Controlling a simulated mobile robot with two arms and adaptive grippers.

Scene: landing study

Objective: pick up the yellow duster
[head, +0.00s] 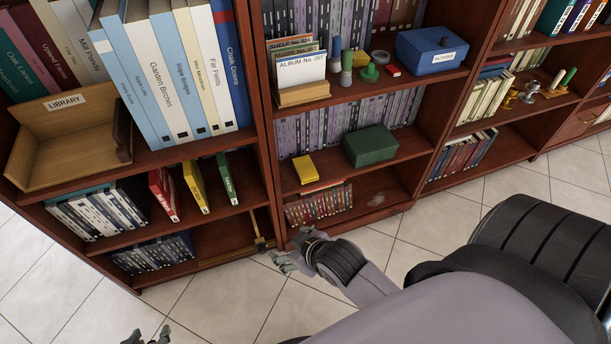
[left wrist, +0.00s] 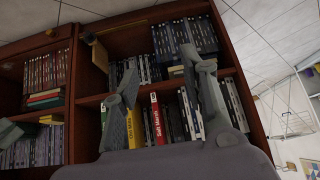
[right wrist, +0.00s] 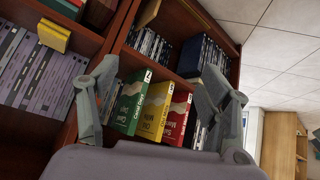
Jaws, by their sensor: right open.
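The yellow duster (head: 304,168) looks like a small flat yellow block on a lower shelf, left of a dark green box (head: 371,146). It also shows in the right wrist view (right wrist: 54,35) at the upper left and in the left wrist view (left wrist: 50,119) at the left. My right gripper (head: 281,262) is below and in front of it, apart from it; its open, empty fingers (right wrist: 158,68) face the lower shelves of the left bookcase. My left gripper shows only in part at the bottom edge (head: 148,337); its fingers (left wrist: 160,65) are spread and empty.
Red, yellow and green books (head: 196,186) stand in the left bookcase. A wooden tray (head: 62,150) labelled LIBRARY sits above them. A vertical divider (head: 262,130) separates the bays. A thin stick-like item (head: 258,230) leans near its foot. Tiled floor (head: 220,310) in front is clear.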

